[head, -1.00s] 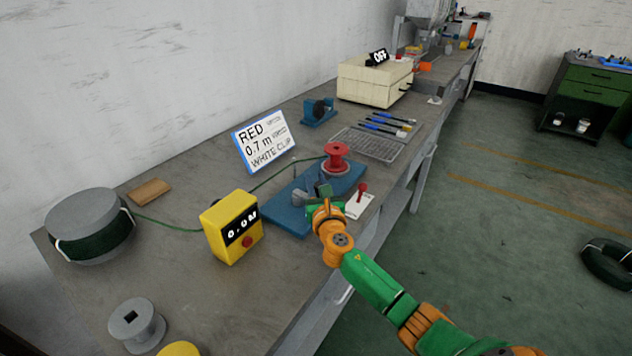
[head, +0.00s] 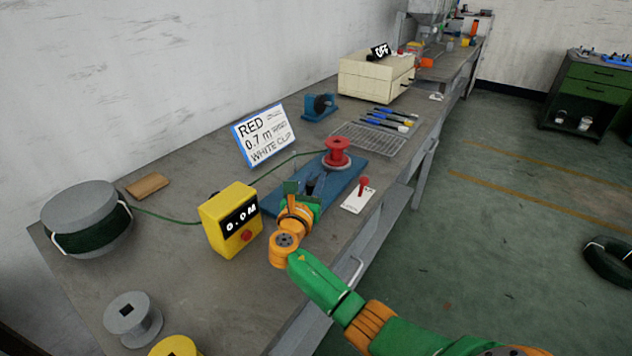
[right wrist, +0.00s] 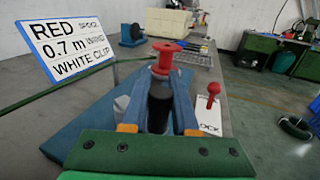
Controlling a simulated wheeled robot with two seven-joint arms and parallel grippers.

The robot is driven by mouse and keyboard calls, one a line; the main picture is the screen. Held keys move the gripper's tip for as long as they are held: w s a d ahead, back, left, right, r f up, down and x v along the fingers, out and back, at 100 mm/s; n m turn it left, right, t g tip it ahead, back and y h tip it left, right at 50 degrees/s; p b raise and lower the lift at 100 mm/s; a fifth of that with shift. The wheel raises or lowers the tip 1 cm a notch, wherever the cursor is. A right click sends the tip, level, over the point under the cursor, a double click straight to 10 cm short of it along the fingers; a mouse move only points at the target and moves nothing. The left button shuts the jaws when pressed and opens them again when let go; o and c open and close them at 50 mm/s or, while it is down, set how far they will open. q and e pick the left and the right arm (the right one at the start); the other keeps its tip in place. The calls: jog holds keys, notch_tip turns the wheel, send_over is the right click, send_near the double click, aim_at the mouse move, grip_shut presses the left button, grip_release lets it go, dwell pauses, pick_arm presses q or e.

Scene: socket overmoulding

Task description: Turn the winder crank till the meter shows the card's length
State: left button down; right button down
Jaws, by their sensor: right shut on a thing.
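The winder (head: 345,187) has a blue base with a red spool (head: 336,152) on it. My right gripper (head: 306,187) is at its near end; in the right wrist view its blue fingers (right wrist: 160,108) are shut on a dark upright crank grip (right wrist: 159,100). The crank arm is mostly hidden. The yellow meter (head: 232,222) has a red button and reads 0.0 M. The card (head: 264,137) reads RED, 0.7 m, WHITE CLIP; its small words are hard to read. A green cord runs from the big reel (head: 82,205) through the meter to the spool. My left gripper is out of view.
A white plate with a red lever (head: 361,192) stands right of the winder, close to my right arm. A wire rack (head: 372,139) and several blue-handled tools lie behind. Grey (head: 133,317) and yellow (head: 175,347) spools stand at front left.

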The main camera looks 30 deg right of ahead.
jog(key=m+g+h+b, duration=0.1)
jog(key=m+g+b, duration=0.1)
jog(key=b, duration=0.1)
jog(key=a+m+g+h+b, duration=0.1)
jog(key=b, duration=0.1)
jog(key=shift+s+a+f+g+h, duration=0.1)
jog(key=shift+s+f+g+h, duration=0.05)
jog(key=shift+f+g+h, duration=0.2)
jog(key=shift+a+r+m+g+h+b, duration=0.2)
jog(key=shift+m+g+b, duration=0.3)
jog(key=shift+g+b, duration=0.35)
jog(key=c, duration=0.7)
grip_release()
jog(key=shift+d, duration=0.1)
jog(key=v, duration=0.7)
